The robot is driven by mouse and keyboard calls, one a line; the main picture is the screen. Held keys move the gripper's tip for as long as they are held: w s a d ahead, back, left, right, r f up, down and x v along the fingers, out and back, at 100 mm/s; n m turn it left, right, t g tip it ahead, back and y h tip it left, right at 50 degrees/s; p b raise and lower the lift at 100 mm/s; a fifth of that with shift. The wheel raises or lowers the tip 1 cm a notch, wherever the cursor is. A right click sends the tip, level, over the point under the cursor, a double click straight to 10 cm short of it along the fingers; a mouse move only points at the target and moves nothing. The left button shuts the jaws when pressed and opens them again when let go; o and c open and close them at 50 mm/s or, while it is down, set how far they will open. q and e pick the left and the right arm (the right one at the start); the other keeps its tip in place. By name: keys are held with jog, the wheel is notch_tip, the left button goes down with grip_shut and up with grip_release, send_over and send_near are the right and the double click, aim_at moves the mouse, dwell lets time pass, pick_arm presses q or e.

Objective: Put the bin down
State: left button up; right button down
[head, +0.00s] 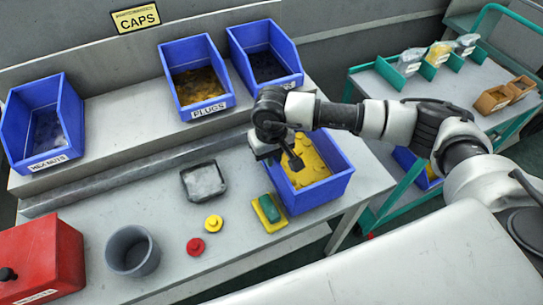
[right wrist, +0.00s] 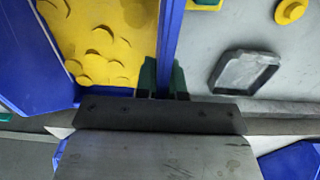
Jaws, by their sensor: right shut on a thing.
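The blue bin (head: 335,183) with yellow caps (head: 308,163) inside is at the right end of the grey bench (head: 235,260). My right gripper (head: 281,150) is over its left wall. In the right wrist view the green fingers (right wrist: 163,82) are shut on the bin's blue wall (right wrist: 172,35), with the yellow caps (right wrist: 100,40) to the left. The bin looks about level and upright. I cannot tell whether its base touches the bench. My left gripper is not in view.
Beside the bin are a green and yellow block (head: 268,211), a yellow knobbed piece (head: 213,223), a red one (head: 195,246) and a dark tray (head: 203,181). A grey cup (head: 132,251) and red box (head: 40,262) stand left. Blue bins, including PLUGS (head: 207,108), line the raised shelf.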

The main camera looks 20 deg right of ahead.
jog(key=shift+f, duration=0.8)
jog(key=shift+f, duration=0.1)
jog(key=c, duration=1.2)
grip_release()
